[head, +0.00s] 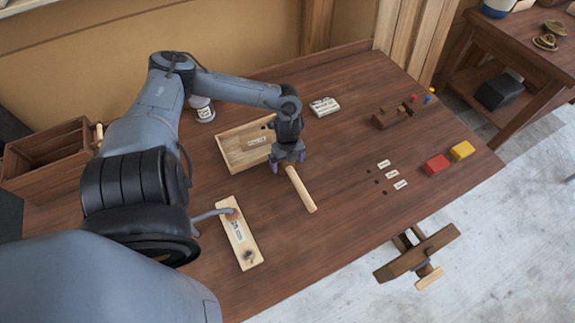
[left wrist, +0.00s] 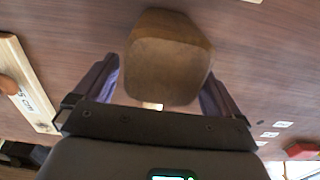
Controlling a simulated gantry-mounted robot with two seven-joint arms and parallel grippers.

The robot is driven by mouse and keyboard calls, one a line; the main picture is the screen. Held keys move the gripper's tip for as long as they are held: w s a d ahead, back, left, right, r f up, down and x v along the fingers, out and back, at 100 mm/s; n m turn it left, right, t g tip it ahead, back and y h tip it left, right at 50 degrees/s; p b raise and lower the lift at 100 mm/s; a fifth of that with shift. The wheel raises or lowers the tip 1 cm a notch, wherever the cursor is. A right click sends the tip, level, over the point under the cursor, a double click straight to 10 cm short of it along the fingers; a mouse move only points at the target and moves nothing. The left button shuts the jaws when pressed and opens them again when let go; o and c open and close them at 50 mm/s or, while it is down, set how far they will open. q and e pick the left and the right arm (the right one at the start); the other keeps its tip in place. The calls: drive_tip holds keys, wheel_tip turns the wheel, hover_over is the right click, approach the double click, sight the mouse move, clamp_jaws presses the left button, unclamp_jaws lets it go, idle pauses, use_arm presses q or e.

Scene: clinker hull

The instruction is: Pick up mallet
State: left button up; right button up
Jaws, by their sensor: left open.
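The mallet (head: 302,191) is on the workbench, its pale wooden handle pointing toward the front right in the head view. Its head end is hidden there under my left gripper (head: 287,161). In the left wrist view, the brown, blocky mallet head (left wrist: 168,55) fills the space between the two purple fingers of my left gripper (left wrist: 158,88). The fingers stand apart, one on each side of it. I cannot tell whether either finger touches the wood. My right gripper is not in view.
A shallow wooden tray (head: 233,139) lies just behind and left of the gripper. A pale labelled board (head: 241,240) lies front left. A wooden plane (head: 394,116), a red block (head: 436,165) and a yellow block (head: 462,150) are to the right. Bench around the handle is clear.

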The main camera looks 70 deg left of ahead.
use_arm(q)
drive_tip(key=shift+f, duration=1)
drive_tip(key=c, duration=1.3)
